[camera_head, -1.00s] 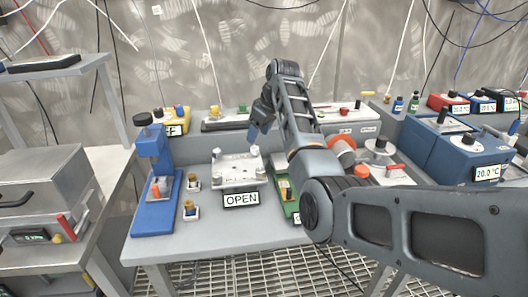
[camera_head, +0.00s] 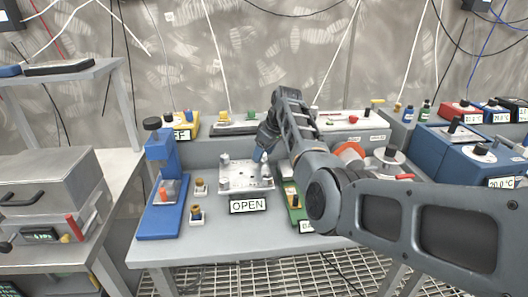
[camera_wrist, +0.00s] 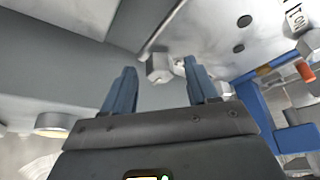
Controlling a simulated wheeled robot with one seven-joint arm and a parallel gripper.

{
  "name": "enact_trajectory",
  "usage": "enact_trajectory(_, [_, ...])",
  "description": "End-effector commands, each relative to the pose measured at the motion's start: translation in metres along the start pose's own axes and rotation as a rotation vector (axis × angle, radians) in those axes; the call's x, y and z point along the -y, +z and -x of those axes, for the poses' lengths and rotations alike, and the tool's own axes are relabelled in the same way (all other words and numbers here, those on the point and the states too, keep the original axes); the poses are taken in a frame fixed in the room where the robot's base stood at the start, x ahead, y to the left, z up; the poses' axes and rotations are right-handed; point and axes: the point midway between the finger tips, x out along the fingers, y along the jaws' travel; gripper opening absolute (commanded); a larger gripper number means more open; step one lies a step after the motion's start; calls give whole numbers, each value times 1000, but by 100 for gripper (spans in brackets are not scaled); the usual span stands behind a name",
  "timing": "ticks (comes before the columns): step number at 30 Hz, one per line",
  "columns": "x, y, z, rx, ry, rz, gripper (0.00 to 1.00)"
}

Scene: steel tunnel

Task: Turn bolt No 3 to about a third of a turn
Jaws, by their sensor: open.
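A light metal plate (camera_head: 245,181) with several upright bolts lies on the grey bench, behind an OPEN sign (camera_head: 248,205). My gripper (camera_head: 263,156) is at the plate's far right corner, pointing down. In the wrist view its two blue fingers (camera_wrist: 158,88) are spread with nothing held. A pale hex bolt head (camera_wrist: 158,68) shows between and just beyond the fingertips, apart from them. A pale bolt (camera_wrist: 309,42) stands at the right edge of that view. No bolt numbers are readable, so I cannot tell which is No 3.
A blue press-like stand (camera_head: 160,190) is left of the plate, with two small brass-topped pieces (camera_head: 198,202) between them. A green device (camera_head: 294,204) is close on the right. Blue instrument boxes (camera_head: 450,145) stand farther right. Bare bench lies in front.

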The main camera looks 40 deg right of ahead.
Motion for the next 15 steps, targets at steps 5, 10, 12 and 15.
enact_trajectory(5, [0,0,0,0,0,0,54])
enact_trajectory(10, [0,0,0,0,0,0,37])
enact_trajectory(12, [0,0,0,0,0,0,31])
enact_trajectory(15, [0,0,0,0,0,0,21])
